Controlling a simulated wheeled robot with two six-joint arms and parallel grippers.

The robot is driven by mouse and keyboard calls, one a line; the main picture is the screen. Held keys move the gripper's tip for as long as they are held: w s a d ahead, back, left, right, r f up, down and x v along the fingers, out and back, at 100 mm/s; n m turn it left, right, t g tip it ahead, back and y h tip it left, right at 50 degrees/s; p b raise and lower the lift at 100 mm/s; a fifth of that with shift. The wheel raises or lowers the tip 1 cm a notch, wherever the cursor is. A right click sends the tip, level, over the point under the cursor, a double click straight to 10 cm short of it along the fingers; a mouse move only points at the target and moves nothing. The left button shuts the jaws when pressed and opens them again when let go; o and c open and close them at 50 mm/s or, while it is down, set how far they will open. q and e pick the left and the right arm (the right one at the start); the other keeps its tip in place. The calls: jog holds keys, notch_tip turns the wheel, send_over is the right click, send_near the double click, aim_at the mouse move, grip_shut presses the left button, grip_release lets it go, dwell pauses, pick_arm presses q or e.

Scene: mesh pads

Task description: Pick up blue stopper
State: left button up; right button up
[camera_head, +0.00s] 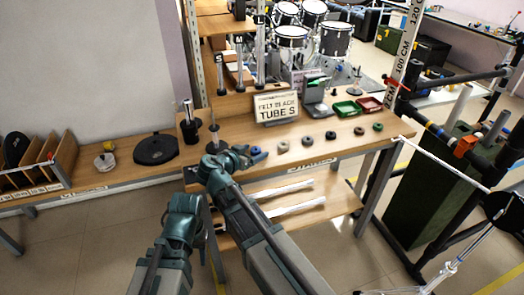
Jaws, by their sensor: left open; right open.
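The blue stopper (256,151) is a small blue piece near the front edge of the wooden table (315,150), at the left end of a row of small rings and stoppers. My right gripper (243,154) is open with its jaws close to the left side of the blue stopper. It partly blocks the view, and I cannot tell whether it touches the stopper. My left gripper (184,204) is low, left of my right arm and in front of the table's left end. Its fingers are hard to make out, and it holds nothing visible.
A cream stopper (283,147) and several darker ones continue the row rightward. A sign (276,107), green tray (346,108) and red tray (369,105) stand behind. A dark peg stand (214,140) is left of my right gripper. A lower shelf (290,205) lies below.

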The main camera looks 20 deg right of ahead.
jog(key=shift+a+r, duration=0.1)
grip_shut()
jog(key=shift+r, duration=0.1)
dwell(0.3)
